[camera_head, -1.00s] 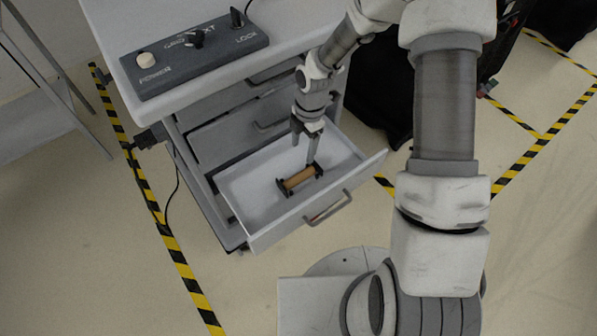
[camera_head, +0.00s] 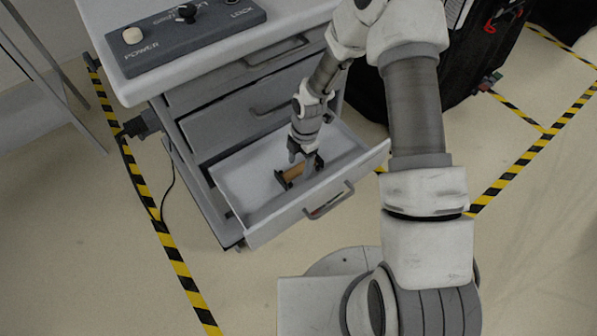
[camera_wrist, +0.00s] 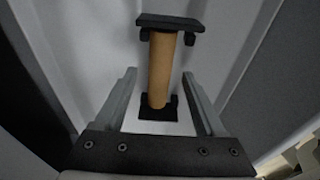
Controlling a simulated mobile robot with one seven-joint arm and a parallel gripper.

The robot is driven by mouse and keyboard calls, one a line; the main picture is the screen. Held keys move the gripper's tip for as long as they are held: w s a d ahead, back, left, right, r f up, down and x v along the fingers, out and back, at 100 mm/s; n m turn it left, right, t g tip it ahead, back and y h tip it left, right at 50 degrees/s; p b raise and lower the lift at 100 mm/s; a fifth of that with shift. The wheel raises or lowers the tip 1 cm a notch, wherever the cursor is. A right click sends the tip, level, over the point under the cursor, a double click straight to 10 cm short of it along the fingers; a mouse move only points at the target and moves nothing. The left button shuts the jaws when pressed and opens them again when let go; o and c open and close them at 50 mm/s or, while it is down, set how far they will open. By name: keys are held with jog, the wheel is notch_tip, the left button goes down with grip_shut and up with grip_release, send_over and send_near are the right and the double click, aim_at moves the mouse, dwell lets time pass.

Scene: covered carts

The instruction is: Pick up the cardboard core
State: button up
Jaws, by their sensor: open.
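The cardboard core (camera_head: 292,173) is a brown cylinder with black end pieces. It lies in the open bottom drawer (camera_head: 243,193) of a grey cart. In the wrist view the core (camera_wrist: 161,68) stretches away from me, with a black piece at each end. My gripper (camera_head: 306,165) is down inside the drawer at the core and hides part of it in the head view. In the wrist view my gripper (camera_wrist: 160,80) has its two fingers apart, one on each side of the core's near part, with gaps between. Nothing is held.
The drawer's front panel with its handle (camera_head: 329,203) and its side walls surround my gripper closely. Closed drawers (camera_head: 240,115) sit above, under the cart top with a control box (camera_head: 180,35). A black bag-like object (camera_head: 430,85) stands behind my arm.

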jog(key=shift+f, duration=0.4)
grip_shut()
dwell(0.8)
